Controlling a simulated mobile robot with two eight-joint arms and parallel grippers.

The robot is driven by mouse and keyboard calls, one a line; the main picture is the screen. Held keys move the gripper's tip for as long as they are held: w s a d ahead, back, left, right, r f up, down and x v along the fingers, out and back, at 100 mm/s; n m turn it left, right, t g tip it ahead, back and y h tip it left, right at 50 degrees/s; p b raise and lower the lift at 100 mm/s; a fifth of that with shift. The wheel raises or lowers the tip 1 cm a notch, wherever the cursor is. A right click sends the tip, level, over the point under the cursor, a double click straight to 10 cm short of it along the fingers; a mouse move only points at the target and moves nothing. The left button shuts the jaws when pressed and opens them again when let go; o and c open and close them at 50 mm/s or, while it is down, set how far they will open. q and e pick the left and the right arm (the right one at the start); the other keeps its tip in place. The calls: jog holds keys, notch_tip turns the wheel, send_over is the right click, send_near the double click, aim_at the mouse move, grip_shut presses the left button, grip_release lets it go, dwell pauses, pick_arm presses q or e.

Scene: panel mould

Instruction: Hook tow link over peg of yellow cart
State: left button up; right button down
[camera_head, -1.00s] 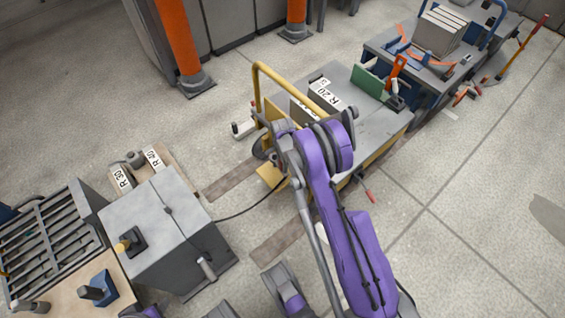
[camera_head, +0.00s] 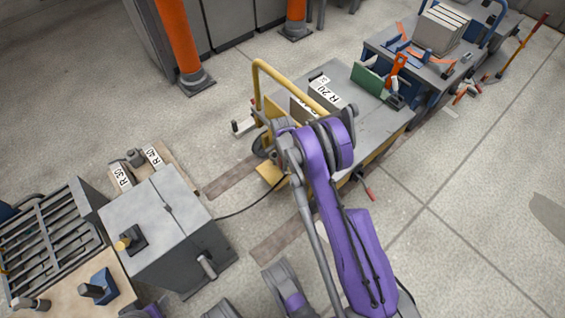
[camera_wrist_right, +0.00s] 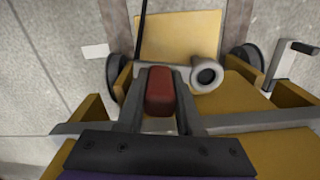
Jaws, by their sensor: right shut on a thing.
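The yellow cart (camera_head: 380,126) stands in the middle of the head view, with a yellow push bar along its near left end. My right gripper (camera_wrist_right: 160,88) is shut on a red-brown block-like piece (camera_wrist_right: 159,98), seen between its fingers in the right wrist view. I cannot tell whether this piece belongs to the tow link. Just right of the fingers is a grey round part (camera_wrist_right: 206,74) with a dark centre, above yellow cart parts. Whether it is the peg or a link end is unclear. In the head view my right arm hides the gripper.
A grey box unit (camera_head: 160,215) stands at lower left, and a dark cable (camera_head: 245,210) runs from it towards the cart. A blue cart (camera_head: 410,55) stands behind at upper right. Orange posts (camera_head: 178,40) stand at the back.

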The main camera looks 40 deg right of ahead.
jog(key=shift+f, duration=2.8)
jog(key=shift+c, duration=2.4)
grip_release()
notch_tip(320, 180, up, 11)
jog(key=p, duration=0.2)
jog(key=shift+f+p, duration=0.15)
jog(key=shift+p, duration=0.25)
